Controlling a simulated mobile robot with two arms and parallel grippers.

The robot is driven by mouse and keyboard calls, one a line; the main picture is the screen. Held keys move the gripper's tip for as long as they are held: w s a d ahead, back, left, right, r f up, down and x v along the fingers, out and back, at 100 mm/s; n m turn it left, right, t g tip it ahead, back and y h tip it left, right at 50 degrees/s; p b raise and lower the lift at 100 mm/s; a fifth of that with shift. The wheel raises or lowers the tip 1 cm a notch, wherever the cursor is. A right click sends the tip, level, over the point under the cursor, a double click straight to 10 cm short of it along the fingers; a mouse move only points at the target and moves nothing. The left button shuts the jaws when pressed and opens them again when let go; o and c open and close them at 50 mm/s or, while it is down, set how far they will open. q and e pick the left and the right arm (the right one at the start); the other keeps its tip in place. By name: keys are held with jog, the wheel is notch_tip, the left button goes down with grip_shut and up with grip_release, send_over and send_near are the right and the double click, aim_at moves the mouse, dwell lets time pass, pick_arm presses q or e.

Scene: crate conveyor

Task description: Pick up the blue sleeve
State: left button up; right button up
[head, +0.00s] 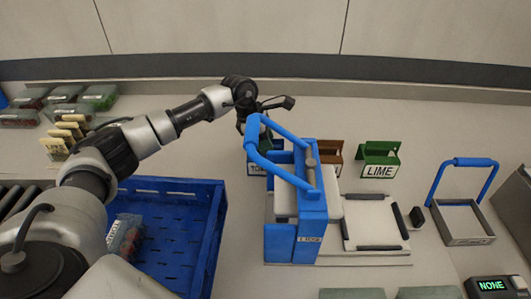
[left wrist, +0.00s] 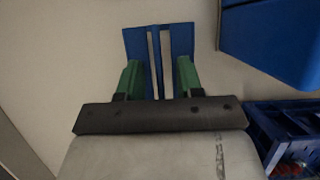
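The blue sleeve (left wrist: 158,62) shows in the left wrist view as two blue panels with pale slits between them. In the head view it stands behind the blue press-like device, mostly hidden, with part of its white label (head: 256,168) showing. My left gripper (head: 246,128) is over the sleeve, pointing down. In the left wrist view its two green fingers (left wrist: 158,82) are spread apart, one over each side of the sleeve. I cannot tell whether they touch it. My right gripper is not in view.
A blue device with a tubular handle (head: 280,150) stands close in front of the sleeve. A brown sleeve (head: 330,150) and a green LIME sleeve (head: 380,154) are to its right. A blue crate (head: 215,225) lies at left, and a handled metal frame (head: 462,240) at right.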

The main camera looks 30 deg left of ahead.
pick_arm(q)
jog(key=shift+f+b, duration=0.25)
jog(key=shift+b, duration=0.05)
jog(key=shift+c, duration=0.4)
grip_shut()
